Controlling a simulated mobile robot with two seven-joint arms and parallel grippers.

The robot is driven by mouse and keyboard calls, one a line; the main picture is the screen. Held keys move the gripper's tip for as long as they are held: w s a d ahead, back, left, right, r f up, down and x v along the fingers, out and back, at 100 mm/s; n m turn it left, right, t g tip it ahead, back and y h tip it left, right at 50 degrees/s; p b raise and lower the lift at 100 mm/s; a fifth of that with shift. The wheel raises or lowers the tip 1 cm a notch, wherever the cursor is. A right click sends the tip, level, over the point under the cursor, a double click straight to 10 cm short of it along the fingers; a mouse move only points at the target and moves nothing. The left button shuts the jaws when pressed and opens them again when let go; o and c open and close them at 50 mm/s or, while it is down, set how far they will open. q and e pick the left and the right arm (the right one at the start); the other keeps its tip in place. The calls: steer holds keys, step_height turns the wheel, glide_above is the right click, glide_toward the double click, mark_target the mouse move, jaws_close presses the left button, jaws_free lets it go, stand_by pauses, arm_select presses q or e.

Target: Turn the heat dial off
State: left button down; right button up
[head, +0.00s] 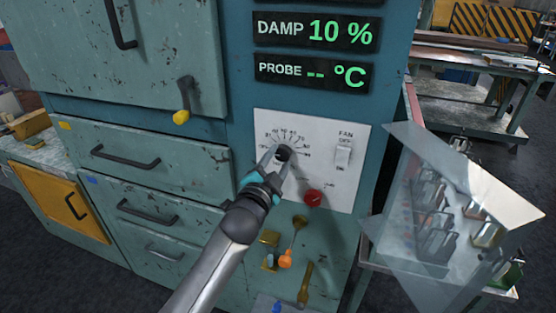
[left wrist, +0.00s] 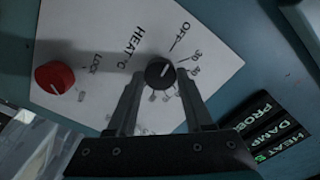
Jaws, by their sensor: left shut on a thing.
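The heat dial (head: 283,153) is a black round knob on a white panel (head: 325,135) with a printed number scale around it. In the left wrist view the dial (left wrist: 160,73) has a white pointer mark, tilted up and right, seemingly toward the low numbers near 30. The printed OFF mark (left wrist: 187,37) lies above it. My left gripper (head: 274,160) reaches the panel from below left and is shut on the dial, one finger on each side. My right gripper is not in view.
A red lock knob (head: 313,197) sits below right of the dial, and a fan switch (head: 343,155) to its right. Displays above read damp 10 % (head: 313,31) and a blank probe value. A clear panel (head: 450,215) stands right.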

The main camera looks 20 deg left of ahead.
arm_select(q)
steer(key=shift+c, duration=1.4)
jaws_free()
steer(key=shift+s, duration=0.1)
steer(key=s+b, duration=0.1)
steer(key=s, duration=1.4)
steer(key=shift+a, duration=0.25)
